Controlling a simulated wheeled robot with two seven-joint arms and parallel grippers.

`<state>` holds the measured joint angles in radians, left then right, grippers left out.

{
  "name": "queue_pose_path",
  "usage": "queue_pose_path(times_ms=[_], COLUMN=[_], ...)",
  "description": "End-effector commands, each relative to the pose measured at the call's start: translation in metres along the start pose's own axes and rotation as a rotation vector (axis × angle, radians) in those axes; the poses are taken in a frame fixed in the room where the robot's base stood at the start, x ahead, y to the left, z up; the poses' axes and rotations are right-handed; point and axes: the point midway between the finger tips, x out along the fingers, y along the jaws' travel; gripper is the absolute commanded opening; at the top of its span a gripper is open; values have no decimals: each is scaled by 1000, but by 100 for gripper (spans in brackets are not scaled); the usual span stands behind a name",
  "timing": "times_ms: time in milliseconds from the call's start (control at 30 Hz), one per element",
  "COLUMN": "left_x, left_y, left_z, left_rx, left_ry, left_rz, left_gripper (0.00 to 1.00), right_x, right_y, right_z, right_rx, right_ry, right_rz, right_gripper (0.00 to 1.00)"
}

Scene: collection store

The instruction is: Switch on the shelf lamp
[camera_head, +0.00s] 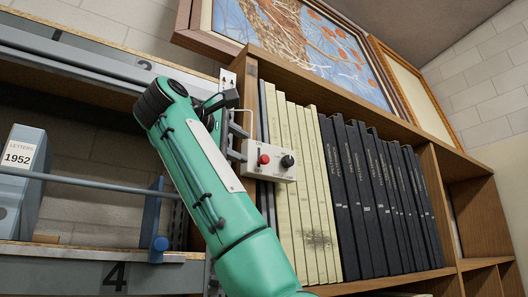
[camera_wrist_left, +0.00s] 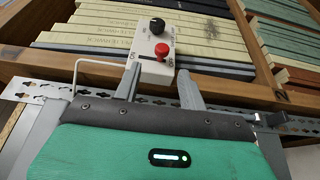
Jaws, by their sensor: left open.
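A small pale control box (camera_head: 270,172) is fixed at the left end of the wooden bookcase. It carries a red button (camera_head: 264,159) and a black knob (camera_head: 287,161). My left gripper (camera_head: 228,102) is open and empty, up and left of the box in the head view. In the left wrist view, the box (camera_wrist_left: 151,72) lies just ahead, with the red button (camera_wrist_left: 162,50) roughly in line with the gap between my left fingers (camera_wrist_left: 160,82). The black knob (camera_wrist_left: 157,25) is beyond it. I see no contact with the button. No lamp shows. My right gripper is out of view.
Pale and black volumes (camera_head: 360,200) fill the bookcase shelf right of the box. Framed pictures (camera_head: 300,45) stand on top. A metal rack with a rail (camera_head: 90,182) and a box labelled 1952 (camera_head: 17,180) is at left. A wire handle (camera_head: 238,122) sits close by the gripper.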

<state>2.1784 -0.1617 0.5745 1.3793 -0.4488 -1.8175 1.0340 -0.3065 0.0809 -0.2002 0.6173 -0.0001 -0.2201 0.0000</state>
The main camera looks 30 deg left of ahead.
Motion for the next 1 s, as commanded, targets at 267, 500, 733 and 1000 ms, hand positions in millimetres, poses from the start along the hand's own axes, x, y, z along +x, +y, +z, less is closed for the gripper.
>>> queue_pose_path(times_ms=[267, 500, 733, 1000], left_x=[59, 87, 94, 93], left_y=[4, 2, 0, -1], left_z=[0, 0, 0, 0], left_rx=[-1, 0, 0, 0], left_ry=[-1, -1, 0, 0], left_rz=[-5, -3, -1, -1], left_gripper=[42, 42, 42, 24], right_x=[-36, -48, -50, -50], right_y=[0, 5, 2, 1], right_z=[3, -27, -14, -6], right_rx=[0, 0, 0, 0], right_ry=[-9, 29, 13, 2], right_rz=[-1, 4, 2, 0], right_gripper=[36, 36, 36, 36])
